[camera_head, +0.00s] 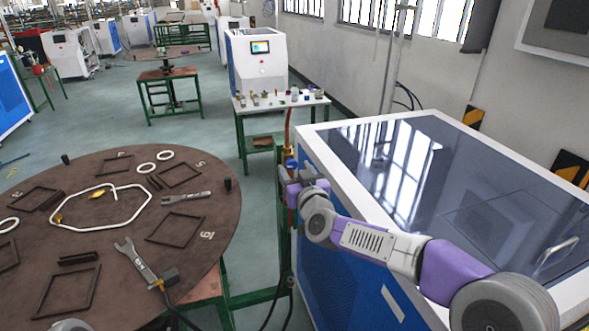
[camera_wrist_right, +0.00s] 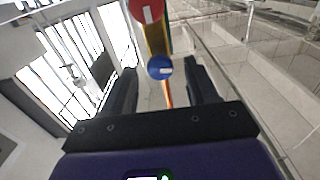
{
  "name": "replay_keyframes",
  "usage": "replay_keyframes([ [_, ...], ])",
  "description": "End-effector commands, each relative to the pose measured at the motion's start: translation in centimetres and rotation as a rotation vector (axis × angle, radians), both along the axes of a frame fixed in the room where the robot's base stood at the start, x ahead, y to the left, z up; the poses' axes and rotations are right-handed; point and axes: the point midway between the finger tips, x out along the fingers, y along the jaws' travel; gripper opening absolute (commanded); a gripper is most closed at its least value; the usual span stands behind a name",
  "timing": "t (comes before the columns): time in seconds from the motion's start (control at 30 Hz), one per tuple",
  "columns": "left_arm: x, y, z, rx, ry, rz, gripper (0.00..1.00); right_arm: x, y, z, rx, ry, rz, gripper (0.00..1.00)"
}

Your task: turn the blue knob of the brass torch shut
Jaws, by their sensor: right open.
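The blue knob (camera_wrist_right: 159,67) shows in the right wrist view, round with a small white mark. It is on the brass torch (camera_wrist_right: 156,38), which also carries a red knob (camera_wrist_right: 145,11) farther up. My right gripper (camera_wrist_right: 160,68) is open, with one dark finger on each side of the blue knob. Gaps show between the fingers and the knob in this view; depth is hard to judge. In the head view my right gripper (camera_head: 293,181) is beside the blue-and-white cabinet, and the torch is small and partly hidden there. My left gripper is not in view.
The blue-and-white cabinet (camera_head: 349,127) with a glossy top stands right of the torch, under my right arm. A round brown table (camera_head: 110,225) with frames, rings and wrenches is at left. A small green-legged table (camera_head: 262,105) with small parts is behind the torch.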

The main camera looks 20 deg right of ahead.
Motion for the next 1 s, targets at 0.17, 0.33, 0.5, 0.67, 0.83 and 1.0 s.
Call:
replay_keyframes([
  [0.17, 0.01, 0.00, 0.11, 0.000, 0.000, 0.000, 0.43, 0.76, 0.06, -0.03, 0.000, 0.000, 0.001, 0.58],
  [0.33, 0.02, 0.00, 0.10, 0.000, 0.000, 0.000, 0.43, 0.78, 0.05, -0.03, 0.000, 0.000, 0.000, 0.58],
  [0.5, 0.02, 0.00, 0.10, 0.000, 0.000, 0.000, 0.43, 0.76, 0.04, -0.04, 0.000, 0.001, 0.000, 0.41],
  [0.67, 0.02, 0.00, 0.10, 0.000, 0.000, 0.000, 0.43, 0.76, 0.04, -0.04, 0.000, 0.001, 0.000, 0.17],
  [0.83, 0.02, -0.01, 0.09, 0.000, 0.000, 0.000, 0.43, 0.75, 0.04, -0.05, 0.001, 0.001, 0.000, 0.03],
  [1.0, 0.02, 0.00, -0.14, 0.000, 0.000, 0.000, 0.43, 0.75, 0.03, -0.09, 0.022, 0.001, 0.000, 0.02],
])
